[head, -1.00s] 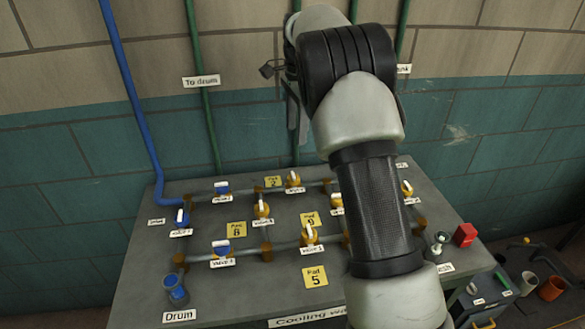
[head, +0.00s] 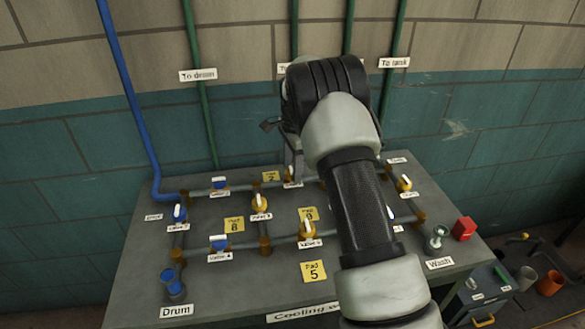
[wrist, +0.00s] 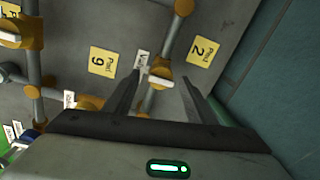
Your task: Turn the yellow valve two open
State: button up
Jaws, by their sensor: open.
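A yellow valve with a white lever handle (wrist: 160,76) sits on a grey pipe between my fingertips in the wrist view. Its label is partly hidden by a finger, so I cannot read its number. My gripper (wrist: 159,80) is open, with one finger on each side of this valve and gaps visible to the handle. In the head view my gripper (head: 293,172) is over the back pipe beside the Pad 2 card (head: 271,176), mostly covering the valve there. Other yellow valves (head: 260,205) stand on the pipes; their numbers are too small to read surely.
The grey bench (head: 225,285) carries pipes, blue valves (head: 219,243) and yellow pad cards (head: 314,271). My arm hides the bench's middle right. The teal wall (head: 60,190) rises close behind.

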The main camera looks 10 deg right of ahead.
jog(key=shift+f, duration=0.15)
jog(key=shift+c, duration=0.4)
jog(key=c, duration=0.9)
